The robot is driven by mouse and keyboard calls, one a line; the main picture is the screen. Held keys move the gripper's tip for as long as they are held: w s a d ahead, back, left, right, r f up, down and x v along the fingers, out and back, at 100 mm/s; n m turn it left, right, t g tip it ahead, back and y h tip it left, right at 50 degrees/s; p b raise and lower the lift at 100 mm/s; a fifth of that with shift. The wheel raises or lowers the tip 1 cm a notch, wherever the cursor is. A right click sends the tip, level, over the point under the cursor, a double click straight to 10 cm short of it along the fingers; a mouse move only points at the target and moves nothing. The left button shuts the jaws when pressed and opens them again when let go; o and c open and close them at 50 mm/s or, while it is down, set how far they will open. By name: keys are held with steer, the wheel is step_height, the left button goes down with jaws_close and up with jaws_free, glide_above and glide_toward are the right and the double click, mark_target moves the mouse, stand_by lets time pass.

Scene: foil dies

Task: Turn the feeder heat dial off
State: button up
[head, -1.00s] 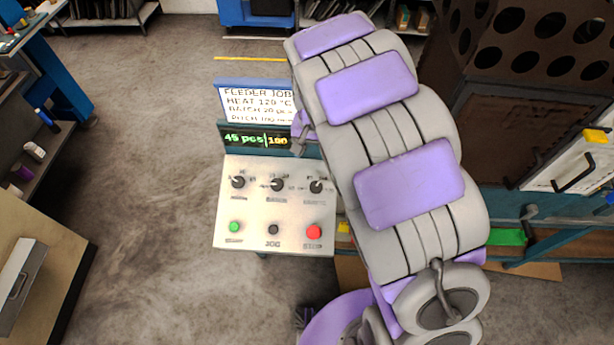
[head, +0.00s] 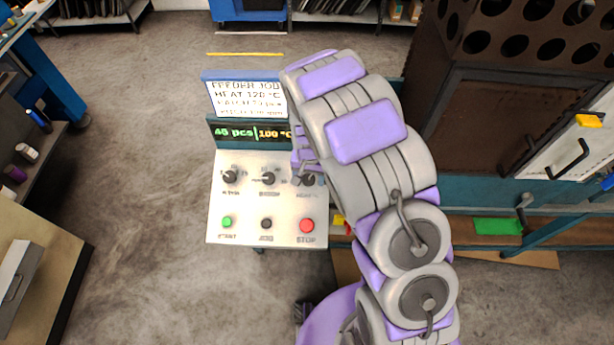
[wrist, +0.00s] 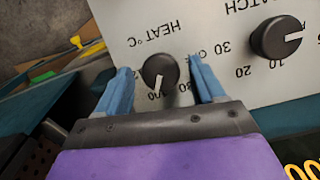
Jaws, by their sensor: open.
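The heat dial (wrist: 161,74) is a dark round knob with a white pointer line, on the pale control panel (head: 240,205). In the wrist view its pointer aims down toward the "100" marking. My gripper (wrist: 162,78) is open, with one blue finger on each side of the heat dial; I cannot tell whether either finger touches it. In the head view my gripper (head: 304,170) is over the panel's upper right corner and partly covers the heat dial (head: 308,180). The display (head: 250,132) reads "100 °C" in orange.
A second dial (wrist: 277,38), labelled as batch, sits beside the heat dial. Green (head: 227,222), black (head: 266,224) and red (head: 306,226) buttons line the panel's lower part. A job sign (head: 245,97) stands behind the display. A brown cabinet (head: 490,130) is at the right.

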mark_target(307, 178)
steer(key=shift+d+f, duration=0.1)
steer(key=shift+d, duration=0.2)
steer(key=shift+a, duration=0.45)
steer(key=shift+c, duration=0.9)
steer(key=shift+a, duration=0.3)
steer(key=c, duration=0.3)
steer(key=shift+d, duration=0.35)
steer(key=c, duration=0.3)
steer(key=shift+c, duration=1.3)
steer(key=shift+w, duration=0.1)
steer(key=o, duration=1)
steer(key=shift+a, duration=0.1)
steer(key=shift+o, duration=0.2)
step_height(307, 178, up, 17)
steer(key=p, duration=0.1)
